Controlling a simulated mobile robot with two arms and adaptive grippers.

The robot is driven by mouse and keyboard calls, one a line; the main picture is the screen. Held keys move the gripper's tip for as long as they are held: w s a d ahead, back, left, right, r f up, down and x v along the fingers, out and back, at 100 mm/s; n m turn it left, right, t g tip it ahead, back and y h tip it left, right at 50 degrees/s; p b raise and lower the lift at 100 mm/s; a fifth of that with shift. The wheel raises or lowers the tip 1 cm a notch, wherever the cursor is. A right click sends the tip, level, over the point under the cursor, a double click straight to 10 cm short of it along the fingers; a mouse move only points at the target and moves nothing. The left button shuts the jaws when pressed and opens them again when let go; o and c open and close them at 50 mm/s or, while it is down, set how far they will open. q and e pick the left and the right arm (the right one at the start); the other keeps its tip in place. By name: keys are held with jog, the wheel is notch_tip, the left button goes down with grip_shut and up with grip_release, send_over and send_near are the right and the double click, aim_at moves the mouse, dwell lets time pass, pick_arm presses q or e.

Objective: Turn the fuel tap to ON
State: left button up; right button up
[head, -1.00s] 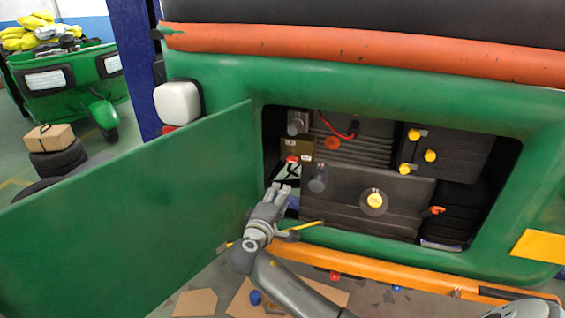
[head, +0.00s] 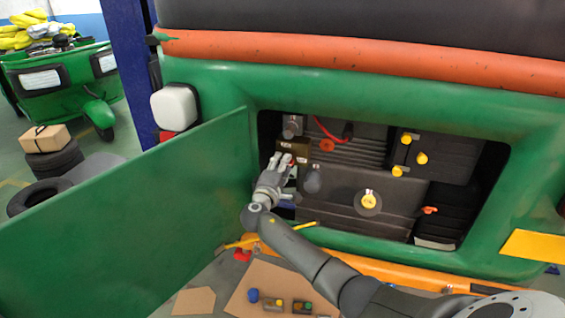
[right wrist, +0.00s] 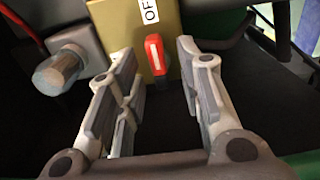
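The fuel tap is a red lever (right wrist: 155,55) on a tan block (right wrist: 188,40) with a white label, partly cut off, reading "OF". In the head view the tan block (head: 297,146) sits at the upper left of the open engine bay, with the lever mostly hidden by my fingers. My right gripper (head: 283,160) reaches into the bay at the block. In the right wrist view the right gripper (right wrist: 159,68) is open, with its fingers on either side of the lever and gaps left and right. My left gripper is not in view.
The open green door panel (head: 140,220) stands left of my right arm. A grey knob (right wrist: 58,70) is left of the tap. A dark round cap (head: 312,181) and yellow caps (head: 369,201) are inside the bay. Cardboard and small parts lie on the floor below.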

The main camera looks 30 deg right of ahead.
jog(key=shift+w+d, duration=0.35)
jog(key=shift+d, duration=0.05)
grip_shut()
jog(key=shift+n, duration=0.4)
jog(key=shift+r+n+p, duration=0.15)
jog(key=shift+n+p, duration=3.45)
jog(key=shift+n, duration=5)
